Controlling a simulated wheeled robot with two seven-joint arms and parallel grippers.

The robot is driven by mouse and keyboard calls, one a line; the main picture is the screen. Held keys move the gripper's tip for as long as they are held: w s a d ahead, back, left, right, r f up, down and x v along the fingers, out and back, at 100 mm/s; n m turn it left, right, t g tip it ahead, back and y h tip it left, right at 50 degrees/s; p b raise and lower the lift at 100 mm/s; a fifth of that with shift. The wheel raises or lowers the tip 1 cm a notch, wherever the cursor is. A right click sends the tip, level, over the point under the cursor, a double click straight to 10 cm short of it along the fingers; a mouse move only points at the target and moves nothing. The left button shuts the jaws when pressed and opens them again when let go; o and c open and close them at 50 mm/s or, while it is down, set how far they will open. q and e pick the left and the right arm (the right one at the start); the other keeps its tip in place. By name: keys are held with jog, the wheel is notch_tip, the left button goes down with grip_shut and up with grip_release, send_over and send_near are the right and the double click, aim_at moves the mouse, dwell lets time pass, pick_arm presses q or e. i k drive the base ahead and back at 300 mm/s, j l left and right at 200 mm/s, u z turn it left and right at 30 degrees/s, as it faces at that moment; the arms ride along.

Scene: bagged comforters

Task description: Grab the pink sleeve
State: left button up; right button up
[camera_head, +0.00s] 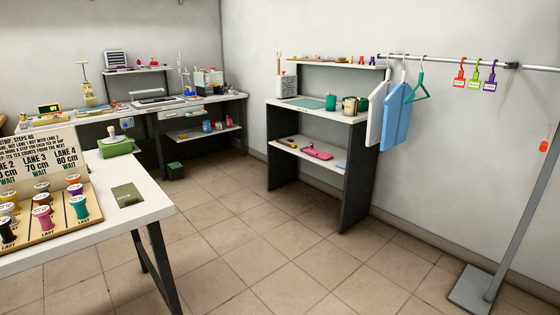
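A flat pink item (316,152), which looks like the pink sleeve, lies on the lower shelf (287,147) of the dark-sided workbench (352,185) in the middle of the head view. It is small at this distance, and its details cannot be made out. A small dark mark shows on its upper side. Nothing stands in front of it. Neither of my grippers shows in the head view.
A white table (150,200) with a spool board (60,215) stands at the near left. Clear tiled floor (235,240) lies before the workbench. White and blue garment bags (396,118) hang from a rail at its right. A stand base (470,290) is at right.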

aim_at(324, 156)
jog(key=i+u, duration=0.15)
jog(key=i, duration=2.7)
